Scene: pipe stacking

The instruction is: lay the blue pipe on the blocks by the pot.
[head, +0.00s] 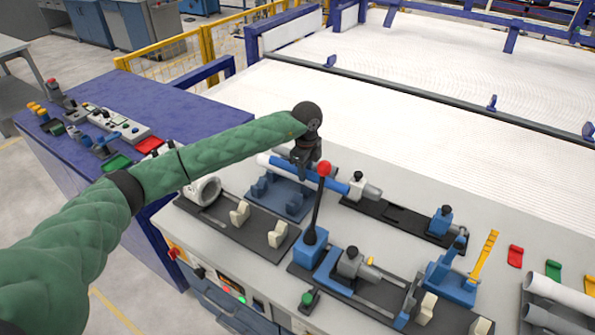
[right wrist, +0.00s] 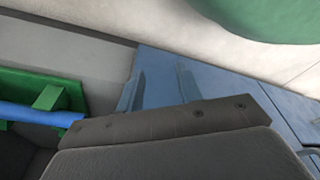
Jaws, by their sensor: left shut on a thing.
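The blue pipe (head: 284,168) lies crosswise under my left gripper (head: 304,165), which is shut on it in the head view. The pipe is above a blue plate with two blue blocks (head: 295,201), beside a white pipe; whether it touches the blocks I cannot tell. A white round hollow part (head: 205,190), possibly the pot, stands to the left, near two cream blocks (head: 240,212) on a dark plate. My right gripper is out of the head view. The right wrist view shows a dark edge and two blue-grey prongs that I cannot identify for sure.
A lever with a red ball (head: 324,168) rises close to the right of my left gripper. Clamps and fixtures (head: 358,265) crowd the bench front. A blue table (head: 190,110) with controls stands left. The right wrist view shows a green holder (right wrist: 45,98) with a blue bar.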

